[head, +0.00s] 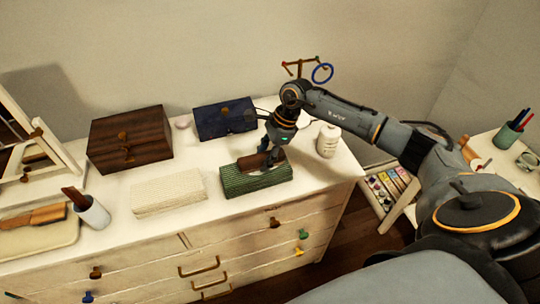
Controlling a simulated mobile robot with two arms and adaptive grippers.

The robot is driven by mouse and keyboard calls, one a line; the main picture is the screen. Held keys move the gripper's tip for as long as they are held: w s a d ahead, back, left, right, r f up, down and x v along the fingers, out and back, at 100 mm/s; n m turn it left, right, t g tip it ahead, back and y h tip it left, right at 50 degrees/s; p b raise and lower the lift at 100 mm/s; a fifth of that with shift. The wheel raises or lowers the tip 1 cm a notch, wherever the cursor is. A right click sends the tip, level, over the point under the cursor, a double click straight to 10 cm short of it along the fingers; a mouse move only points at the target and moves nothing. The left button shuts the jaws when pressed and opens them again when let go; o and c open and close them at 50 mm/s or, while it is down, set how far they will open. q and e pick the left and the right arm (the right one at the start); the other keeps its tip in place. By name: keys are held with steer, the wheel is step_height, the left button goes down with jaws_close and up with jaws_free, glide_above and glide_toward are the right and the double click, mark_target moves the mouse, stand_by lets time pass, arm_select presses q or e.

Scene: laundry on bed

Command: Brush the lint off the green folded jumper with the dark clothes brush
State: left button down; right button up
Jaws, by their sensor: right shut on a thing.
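The green folded jumper (238,183) lies on top of the white dresser, right of the middle. The dark brown clothes brush (252,162) is on top of the jumper, seemingly touching it. My right gripper (268,165) comes down from above and is shut on the brush. The fingers and the far side of the brush partly hide each other, so the brush's underside is hidden. No lint can be made out at this size. My left gripper does not show.
A cream folded cloth (168,193) lies left of the jumper. Behind stand a dark wooden box (130,138) and a navy box (222,120). A white ribbed bottle (327,141) stands close on the right. A cup (92,212) and a tray (40,238) are at the left.

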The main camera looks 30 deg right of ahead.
mark_target(281, 152)
steer(key=shift+w+a+f+b, duration=0.1)
steer(key=shift+w+a+b, duration=0.15)
steer(key=shift+a, duration=0.7)
steer(key=shift+w+a+b, duration=0.1)
steer(key=shift+a+b, duration=0.15)
steer(key=shift+a, duration=0.65)
steer(key=shift+w+a+f+b, duration=0.1)
steer(key=shift+w+a+b, duration=0.15)
steer(key=shift+a, duration=0.7)
steer(key=shift+r, duration=0.1)
steer(key=shift+s+d+b, duration=0.2)
steer(key=shift+d+b, duration=0.3)
steer(key=shift+d, duration=0.45)
steer(key=shift+s+d+b, duration=0.2)
steer(key=shift+d+b, duration=0.3)
steer(key=shift+d, duration=0.5)
steer(key=shift+s+d+b, duration=0.2)
steer(key=shift+d+b, duration=0.3)
steer(key=shift+d, duration=0.45)
steer(key=shift+s+d, duration=0.15)
steer(key=shift+d, duration=0.5)
steer(key=shift+s+d+b, duration=0.2)
steer(key=shift+d+b, duration=0.65)
steer(key=shift+d, duration=0.3)
steer(key=shift+s+d, duration=0.15)
steer(key=shift+d, duration=0.3)
steer(key=shift+s+b, duration=0.2)
steer(key=shift+b, duration=0.1)
steer(key=shift+a, duration=0.1)
